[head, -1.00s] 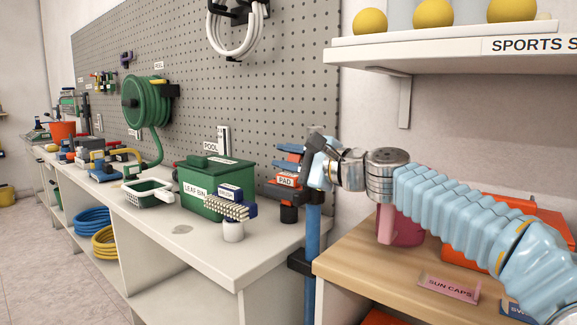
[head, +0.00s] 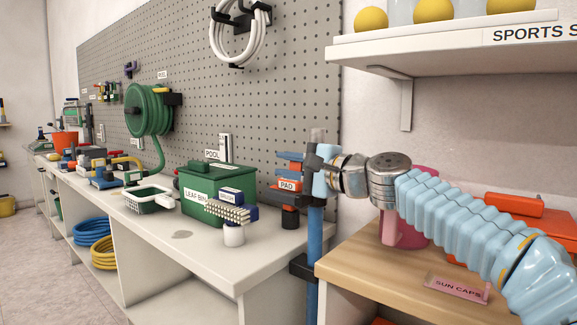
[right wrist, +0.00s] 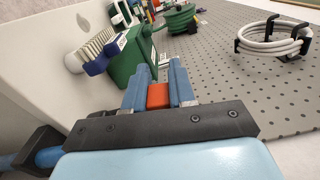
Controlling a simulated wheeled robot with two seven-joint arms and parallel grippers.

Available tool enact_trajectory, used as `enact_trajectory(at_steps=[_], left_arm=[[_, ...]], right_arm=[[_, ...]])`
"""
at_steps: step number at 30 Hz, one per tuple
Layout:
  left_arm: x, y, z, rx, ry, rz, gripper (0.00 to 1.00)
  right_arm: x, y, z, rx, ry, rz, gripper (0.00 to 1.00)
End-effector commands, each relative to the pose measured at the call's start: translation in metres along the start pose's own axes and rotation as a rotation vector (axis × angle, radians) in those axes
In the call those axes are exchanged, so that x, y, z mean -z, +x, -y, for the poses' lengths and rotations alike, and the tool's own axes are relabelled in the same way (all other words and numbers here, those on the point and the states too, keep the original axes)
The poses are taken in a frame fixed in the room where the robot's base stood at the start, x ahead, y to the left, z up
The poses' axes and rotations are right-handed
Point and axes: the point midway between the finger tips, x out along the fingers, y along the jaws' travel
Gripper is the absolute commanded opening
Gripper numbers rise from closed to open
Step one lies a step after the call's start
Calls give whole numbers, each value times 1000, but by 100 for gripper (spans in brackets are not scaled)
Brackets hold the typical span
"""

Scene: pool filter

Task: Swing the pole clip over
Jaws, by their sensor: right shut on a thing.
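A blue pole (head: 313,235) stands upright at the corner of the white bench. A black clip (head: 302,268) sits around it below the bench top; the clip also shows at lower left in the right wrist view (right wrist: 38,150). My right gripper (head: 288,163) is in front of the pole's upper part in the head view, with its blue fingers pointing left. In the right wrist view the fingers (right wrist: 158,88) are shut on a small orange-red block (right wrist: 158,96). I cannot tell what this block belongs to. My left gripper is not in view.
A green leaf bin (head: 205,195), a white-bristled brush (head: 230,211) and a red item labelled PAD (head: 290,185) stand on the white bench (head: 190,250). A wooden counter (head: 400,275) is at right, under a shelf (head: 430,50). The bench front is clear.

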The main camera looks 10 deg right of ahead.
Motion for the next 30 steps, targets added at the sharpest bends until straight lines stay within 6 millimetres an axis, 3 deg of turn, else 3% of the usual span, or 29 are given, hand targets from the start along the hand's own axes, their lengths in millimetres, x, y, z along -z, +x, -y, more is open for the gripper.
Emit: enact_trajectory(at_steps=[1, 2, 6, 17, 20, 30], left_arm=[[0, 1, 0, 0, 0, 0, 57], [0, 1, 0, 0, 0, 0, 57], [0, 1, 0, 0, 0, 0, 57], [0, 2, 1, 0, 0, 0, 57], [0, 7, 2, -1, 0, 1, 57], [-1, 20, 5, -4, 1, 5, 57]], right_arm=[[0, 1, -5, -10, 3, 4, 0], [0, 1, -6, -11, 3, 4, 27], [0, 1, -5, -9, 3, 4, 47], [0, -5, -3, -4, 1, 1, 47], [1, -20, -4, -4, 0, -2, 47], [1, -102, -3, -4, 2, -1, 47]])
